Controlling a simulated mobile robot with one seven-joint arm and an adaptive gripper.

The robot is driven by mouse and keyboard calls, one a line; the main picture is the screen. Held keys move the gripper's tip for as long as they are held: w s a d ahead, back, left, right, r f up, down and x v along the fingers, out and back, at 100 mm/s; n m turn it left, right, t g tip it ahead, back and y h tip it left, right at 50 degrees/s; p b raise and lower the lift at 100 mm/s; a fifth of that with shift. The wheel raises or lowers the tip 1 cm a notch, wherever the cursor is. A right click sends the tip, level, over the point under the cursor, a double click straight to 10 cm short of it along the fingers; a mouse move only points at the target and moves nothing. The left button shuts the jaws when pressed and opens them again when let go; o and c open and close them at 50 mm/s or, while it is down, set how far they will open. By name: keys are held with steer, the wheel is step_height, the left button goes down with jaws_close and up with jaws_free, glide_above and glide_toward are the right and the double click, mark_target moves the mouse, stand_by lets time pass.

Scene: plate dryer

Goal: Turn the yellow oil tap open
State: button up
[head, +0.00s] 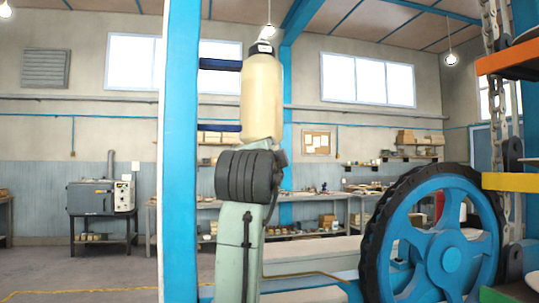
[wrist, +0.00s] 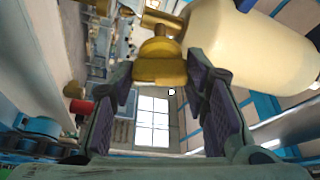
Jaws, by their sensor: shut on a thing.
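The yellow oil tap (wrist: 158,65) is in the upper middle of the wrist view, a brass-yellow knob on a stem below a yellow pipe. My gripper (wrist: 160,80) has its two dark ribbed fingers on either side of the knob, shut on it at the fingertips. The cream oil bottle (wrist: 245,45) lies just right of the tap in that view. In the head view the bottle (head: 262,95) hangs upright with a dark cap, beside a blue post. There my own arm stands in front, and the tap and fingers cannot be made out.
A tall blue post (head: 179,150) stands left of the bottle. A large blue wheel with a dark toothed rim (head: 375,240) is at the right, near a hanging chain (head: 493,90) and orange and yellow plates. A small red part (wrist: 82,106) shows left of the fingers.

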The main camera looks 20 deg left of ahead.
steer(key=shift+m+g+h, duration=0.3)
steer(key=shift+m+g, duration=0.4)
steer(key=shift+m, duration=1.1)
steer(key=o, duration=1.1)
steer(key=shift+o, duration=0.2)
steer(key=shift+s, duration=0.1)
steer(key=v, duration=1.2)
steer(key=shift+r, duration=0.1)
